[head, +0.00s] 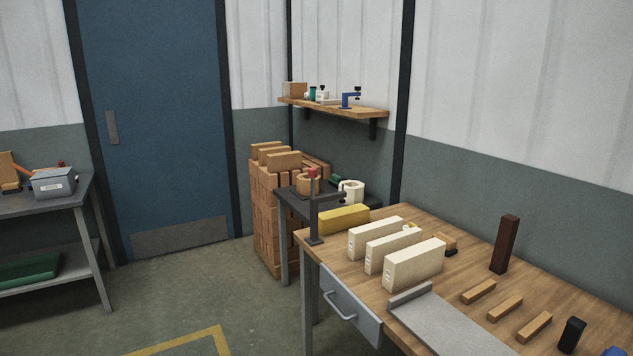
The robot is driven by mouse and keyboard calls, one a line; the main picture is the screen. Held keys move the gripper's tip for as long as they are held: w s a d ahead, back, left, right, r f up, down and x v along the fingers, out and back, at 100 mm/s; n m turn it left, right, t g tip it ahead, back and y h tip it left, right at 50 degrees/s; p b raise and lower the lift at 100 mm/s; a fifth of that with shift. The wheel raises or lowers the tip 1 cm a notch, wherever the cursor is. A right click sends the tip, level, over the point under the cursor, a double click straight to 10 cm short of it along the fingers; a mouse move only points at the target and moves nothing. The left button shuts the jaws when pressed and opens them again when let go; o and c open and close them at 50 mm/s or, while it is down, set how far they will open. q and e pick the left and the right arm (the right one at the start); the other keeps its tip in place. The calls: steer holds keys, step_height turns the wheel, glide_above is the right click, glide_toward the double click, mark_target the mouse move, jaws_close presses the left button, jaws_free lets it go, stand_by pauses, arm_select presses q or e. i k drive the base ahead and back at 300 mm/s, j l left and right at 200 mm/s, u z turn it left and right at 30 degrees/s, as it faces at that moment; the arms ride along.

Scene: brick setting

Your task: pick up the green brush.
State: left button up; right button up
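I cannot make out a green brush for certain. A small dark green thing (334,180) shows behind the cream mug-like container (351,191) on the small dark table (292,203); most of it is hidden, and I cannot tell whether it is a brush. A small teal thing (312,94) stands on the wall shelf, too small to identify. Neither of my grippers is in view.
The wooden workbench (400,235) at the right carries cream blocks (414,264), a yellow block (344,219), a clamp (314,215) and a dark upright brick (504,244). A brick stack (265,215) stands behind. Floor before the blue door (155,120) is clear.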

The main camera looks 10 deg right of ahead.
mark_target(335, 179)
steer(key=i+j+u, duration=0.25)
steer(key=i, duration=0.5)
steer(key=i+u, duration=0.25)
steer(key=i, duration=0.5)
steer(key=i+z, duration=0.1)
steer(key=i, duration=0.6)
steer(key=i+j, duration=0.1)
steer(key=i, duration=0.55)
steer(key=i+j+z, duration=0.15)
steer(key=i, duration=0.55)
